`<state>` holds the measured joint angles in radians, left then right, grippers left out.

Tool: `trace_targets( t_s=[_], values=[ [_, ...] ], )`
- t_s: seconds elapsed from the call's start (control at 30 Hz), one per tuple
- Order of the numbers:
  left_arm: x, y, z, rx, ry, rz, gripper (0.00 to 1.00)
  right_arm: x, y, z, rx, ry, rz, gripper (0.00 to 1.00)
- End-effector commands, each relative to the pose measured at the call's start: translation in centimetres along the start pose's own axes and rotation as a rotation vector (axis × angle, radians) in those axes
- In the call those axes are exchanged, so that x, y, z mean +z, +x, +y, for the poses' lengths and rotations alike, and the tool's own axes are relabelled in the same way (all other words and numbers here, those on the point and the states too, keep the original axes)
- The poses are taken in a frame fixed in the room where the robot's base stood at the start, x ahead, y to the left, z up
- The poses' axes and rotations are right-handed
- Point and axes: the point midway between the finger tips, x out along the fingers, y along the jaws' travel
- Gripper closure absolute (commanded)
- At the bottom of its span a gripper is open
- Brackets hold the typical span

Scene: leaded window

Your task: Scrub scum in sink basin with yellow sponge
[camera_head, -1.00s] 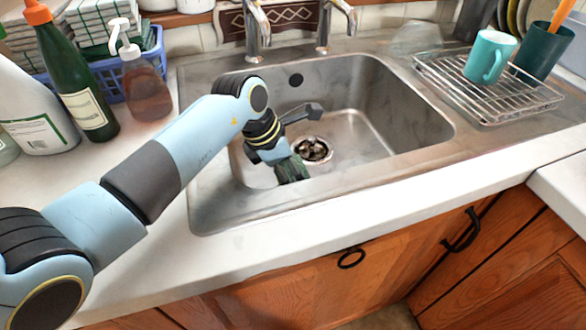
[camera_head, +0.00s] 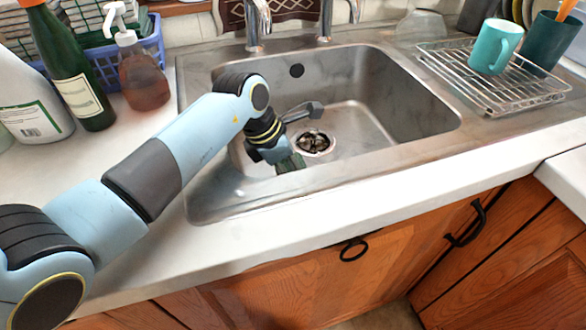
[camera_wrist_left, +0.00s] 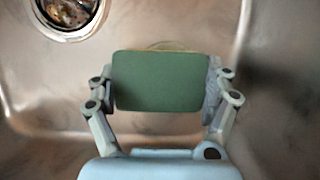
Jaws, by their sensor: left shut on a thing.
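A sponge (camera_wrist_left: 160,82) is held between the fingers of my left gripper (camera_wrist_left: 162,85). Its side toward the left wrist camera is green, and a thin yellowish edge shows behind it. In the head view my left gripper (camera_head: 285,160) is down inside the steel sink basin (camera_head: 385,95), left of the drain (camera_head: 315,143), with part of the green sponge (camera_head: 292,163) showing. Whether the sponge touches the basin floor I cannot tell. Dull greyish smears show on the basin surface. My right gripper is not in view.
Two chrome taps (camera_head: 258,22) stand behind the basin. A wire rack (camera_head: 490,85) with a teal mug (camera_head: 492,48) is on the right. A soap bottle (camera_head: 142,75), a green bottle (camera_head: 75,80) and a blue basket (camera_head: 112,62) stand on the left. The front counter is clear.

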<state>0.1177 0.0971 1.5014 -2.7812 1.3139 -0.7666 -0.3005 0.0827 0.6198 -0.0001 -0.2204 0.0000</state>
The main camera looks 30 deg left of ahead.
Motion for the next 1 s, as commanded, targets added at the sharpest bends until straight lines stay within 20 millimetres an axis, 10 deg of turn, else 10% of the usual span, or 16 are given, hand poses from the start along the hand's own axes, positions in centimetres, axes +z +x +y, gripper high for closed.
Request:
trace_targets(
  t_s=[1.0],
  values=[
    [0.7,1.3,0.0,0.000,0.000,-0.001,0.43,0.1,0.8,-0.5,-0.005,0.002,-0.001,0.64]
  ],
)
